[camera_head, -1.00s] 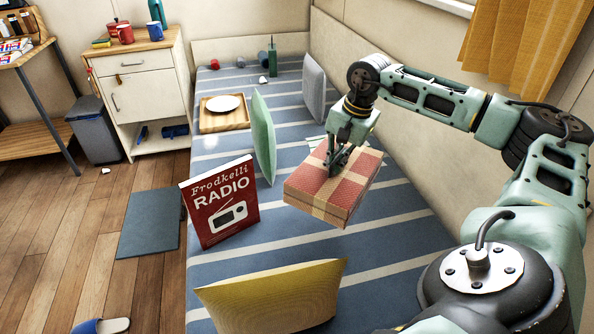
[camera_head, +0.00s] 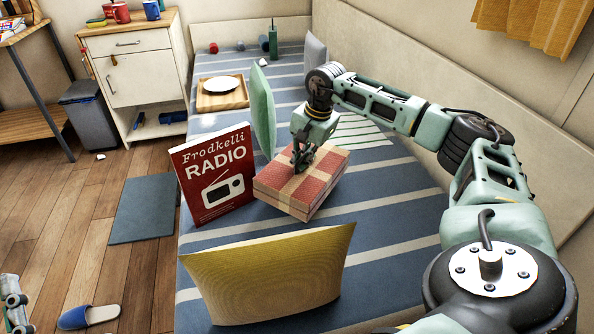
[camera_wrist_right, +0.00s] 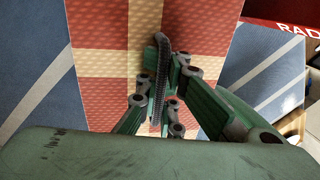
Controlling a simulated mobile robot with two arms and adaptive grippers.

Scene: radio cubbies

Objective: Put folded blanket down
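The folded blanket (camera_head: 290,195) is a thick red block with crossing cream bands, over the striped bed to the right of the red radio book. My right gripper (camera_head: 301,160) is on top of it, fingers pointing down and close together. In the right wrist view the fingertips (camera_wrist_right: 160,80) sit against the red and cream blanket (camera_wrist_right: 110,75), which fills the middle. Whether its underside touches the bed is hard to tell. A mint-green part at the lower left edge appears to be my left gripper (camera_head: 14,303); its fingers are not clear.
The red book (camera_head: 212,178) stands upright just left of the blanket. A yellow cushion (camera_head: 268,277) is in front, a green cushion (camera_head: 263,110) behind. A wooden tray (camera_head: 222,101) with a plate is farther back. The striped bed (camera_head: 400,225) is clear to the right.

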